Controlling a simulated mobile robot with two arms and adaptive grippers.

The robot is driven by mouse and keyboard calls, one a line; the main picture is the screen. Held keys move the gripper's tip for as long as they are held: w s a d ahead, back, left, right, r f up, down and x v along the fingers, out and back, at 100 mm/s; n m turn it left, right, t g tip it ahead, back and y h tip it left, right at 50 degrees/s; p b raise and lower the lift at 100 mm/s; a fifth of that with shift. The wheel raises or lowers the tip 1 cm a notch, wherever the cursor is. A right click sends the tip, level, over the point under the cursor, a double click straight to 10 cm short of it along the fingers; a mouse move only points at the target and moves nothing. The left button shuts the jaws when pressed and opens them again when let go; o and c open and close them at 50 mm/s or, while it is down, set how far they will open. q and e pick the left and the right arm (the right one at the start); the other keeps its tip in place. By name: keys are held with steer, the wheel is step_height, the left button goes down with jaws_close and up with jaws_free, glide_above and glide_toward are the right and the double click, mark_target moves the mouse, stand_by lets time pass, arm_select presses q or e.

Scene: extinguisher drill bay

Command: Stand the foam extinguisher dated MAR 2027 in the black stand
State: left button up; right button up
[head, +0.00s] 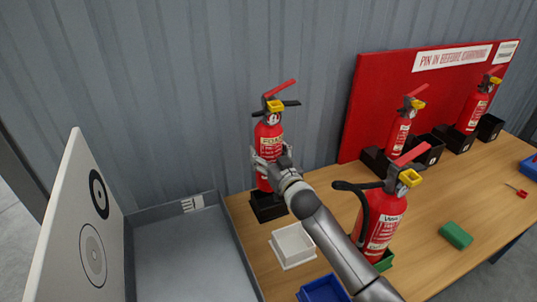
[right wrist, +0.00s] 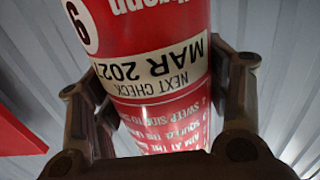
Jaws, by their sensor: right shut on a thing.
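The red foam extinguisher (head: 268,140), with a yellow collar and red lever, is upright at the back left of the table. The black stand (head: 268,208) is directly below the extinguisher. I cannot tell whether the base is seated in it or just above. My left gripper is not in view.
A white tray (head: 292,244) and a blue tray (head: 323,290) lie in front. A larger extinguisher (head: 384,215) stands in a green tray, right of my arm. Two extinguishers (head: 401,135) (head: 473,108) stand in black holders by the red board (head: 390,95). A green block (head: 456,235) lies right.

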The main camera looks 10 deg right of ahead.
steer(key=shift+f+b, duration=1.8)
steer(key=shift+b, duration=0.25)
steer(key=shift+r+p, duration=0.25)
steer(key=shift+p, duration=0.25)
steer(key=shift+f+b, duration=1.95)
steer(key=shift+f, duration=0.8)
stand_by(1.5)
stand_by(0.4)
steer(key=o, duration=1.6)
steer(key=shift+s+a, duration=0.1)
steer(key=shift+s, duration=0.15)
steer(key=shift+f, duration=0.2)
steer(key=shift+f, duration=0.1)
